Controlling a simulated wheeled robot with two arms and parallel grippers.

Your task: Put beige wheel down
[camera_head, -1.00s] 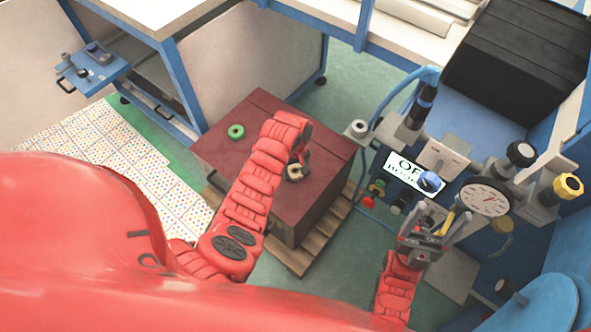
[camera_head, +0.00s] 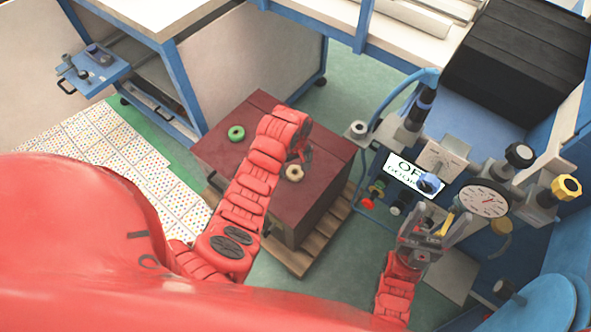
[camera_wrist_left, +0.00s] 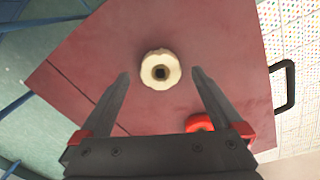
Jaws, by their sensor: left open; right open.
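The beige wheel (camera_head: 295,173) lies flat on top of the dark red box (camera_head: 215,157), near its right side. It also shows in the left wrist view (camera_wrist_left: 160,70), a little beyond the fingertips and centred between their lines, with a dark hole in its middle. My left gripper (camera_head: 303,153) is above the box just beside the wheel, partly hidden by its own wrist. In the left wrist view its two fingers (camera_wrist_left: 160,75) are wide apart and touch nothing.
A green wheel (camera_head: 236,133) lies on the box to the left; a red round part (camera_wrist_left: 199,123) shows near the right finger in the wrist view. The box stands on a wooden pallet (camera_head: 330,222). A gauge (camera_head: 484,198) and valves stand at the right.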

